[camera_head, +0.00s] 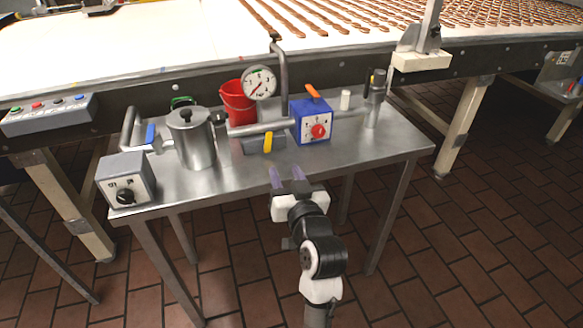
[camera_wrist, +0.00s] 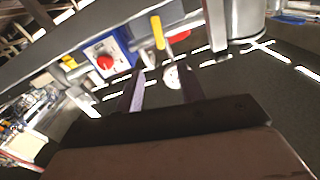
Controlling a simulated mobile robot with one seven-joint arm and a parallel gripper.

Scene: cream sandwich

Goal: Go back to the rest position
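My gripper (camera_head: 287,178) is in front of the middle of the steel table (camera_head: 360,152), near its front edge. Its two purple fingers are apart with nothing between them, and they also show apart in the wrist view (camera_wrist: 164,80). My arm reaches up from the bottom of the head view. The blue control box (camera_head: 310,122) with a red knob stands on the table beyond and right of the fingers. It also shows in the wrist view (camera_wrist: 107,57). A yellow-handled valve (camera_head: 268,142) is just beyond the fingertips.
A steel pot (camera_head: 191,140), a grey control box (camera_head: 126,180), a red bucket (camera_head: 238,102), a pressure gauge (camera_head: 259,83) and a white cylinder (camera_head: 345,99) stand on or over the table. A conveyor (camera_head: 150,45) runs behind. The tiled floor (camera_head: 480,250) at right is clear.

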